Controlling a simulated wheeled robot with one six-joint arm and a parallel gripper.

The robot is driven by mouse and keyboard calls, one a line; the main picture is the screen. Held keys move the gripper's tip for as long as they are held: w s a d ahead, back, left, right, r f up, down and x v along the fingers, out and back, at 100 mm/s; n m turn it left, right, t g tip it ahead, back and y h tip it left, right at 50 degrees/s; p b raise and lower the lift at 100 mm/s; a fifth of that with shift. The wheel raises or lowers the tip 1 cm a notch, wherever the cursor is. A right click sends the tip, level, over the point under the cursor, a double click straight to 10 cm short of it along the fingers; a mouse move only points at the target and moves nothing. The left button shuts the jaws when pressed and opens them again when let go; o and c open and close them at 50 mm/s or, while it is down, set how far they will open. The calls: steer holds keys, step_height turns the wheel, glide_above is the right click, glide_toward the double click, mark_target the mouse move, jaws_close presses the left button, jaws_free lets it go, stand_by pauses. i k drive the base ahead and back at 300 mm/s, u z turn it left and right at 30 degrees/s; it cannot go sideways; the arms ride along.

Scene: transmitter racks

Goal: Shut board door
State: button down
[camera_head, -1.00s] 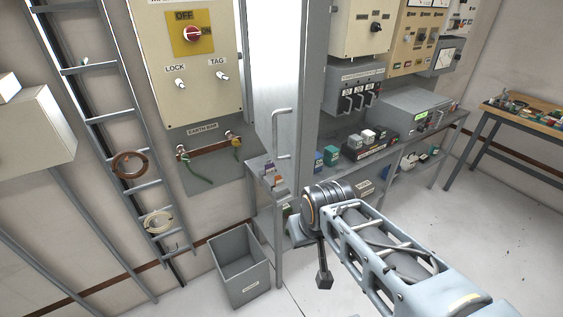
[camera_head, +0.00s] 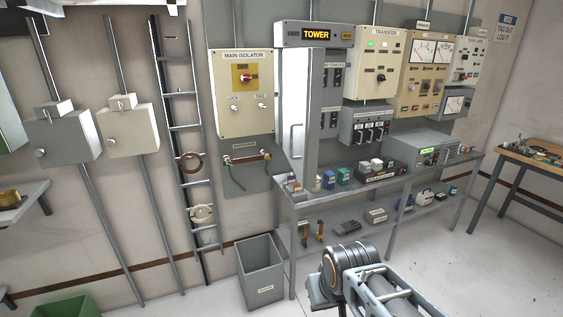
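The board (camera_head: 332,92) under the TOWER sign stands against the back wall, with rows of dark breakers showing inside. Its door (camera_head: 297,80) stands open at the left of the board, swung out towards me; its face looks bright white. A pale bar handle (camera_head: 292,142) is on the door's lower part. My arm comes in from the bottom right and ends low in front of the bench, well below and apart from the door. My gripper's fingers do not show.
The grey bench (camera_head: 345,190) under the board holds small boxes. A grey bin (camera_head: 261,272) stands on the floor at its left. The main isolator panel (camera_head: 243,95) is left of the door, beside a ladder rack (camera_head: 183,125). Floor at right is clear.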

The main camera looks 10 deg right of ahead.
mark_target(304, 68)
steer(key=u, duration=0.75)
steer(key=i, duration=1.35)
steer(key=u, duration=0.25)
